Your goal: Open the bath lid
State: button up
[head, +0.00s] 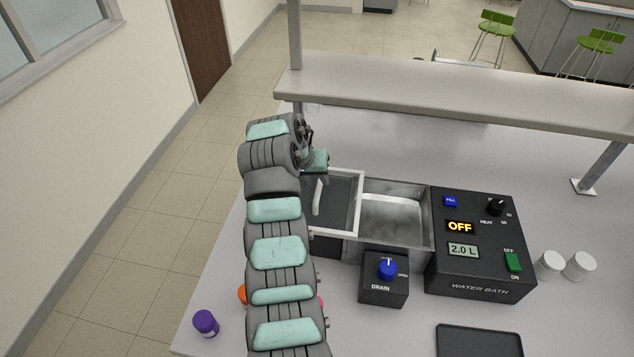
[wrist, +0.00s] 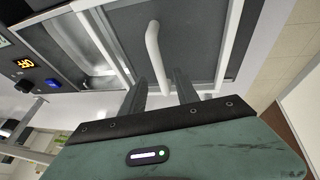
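The bath lid (head: 342,205) is a dark grey panel with a pale frame. It lies over the left part of the water bath, and the metal basin (head: 395,215) is uncovered to its right. A white bar handle (head: 318,195) stands on the lid. The lid (wrist: 192,40) and handle (wrist: 153,45) also show in the wrist view. My gripper (wrist: 160,80) is open, its two fingers apart with one end of the handle appearing between them. I cannot tell if they touch it. In the head view my gripper (head: 318,170) is at the handle's far end, partly hidden by my arm.
The black control box (head: 480,280) stands right of the basin, its display reading OFF. The drain box (head: 384,290) with a blue knob is in front. White jars (head: 565,265), a black tray (head: 478,341) and a purple-capped bottle (head: 205,322) stand around. A shelf (head: 450,90) spans the back.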

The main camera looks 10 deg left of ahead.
jog(key=v, duration=0.8)
jog(key=shift+b, duration=0.4)
jog(key=shift+s+r, duration=0.1)
jog(key=shift+r, duration=0.05)
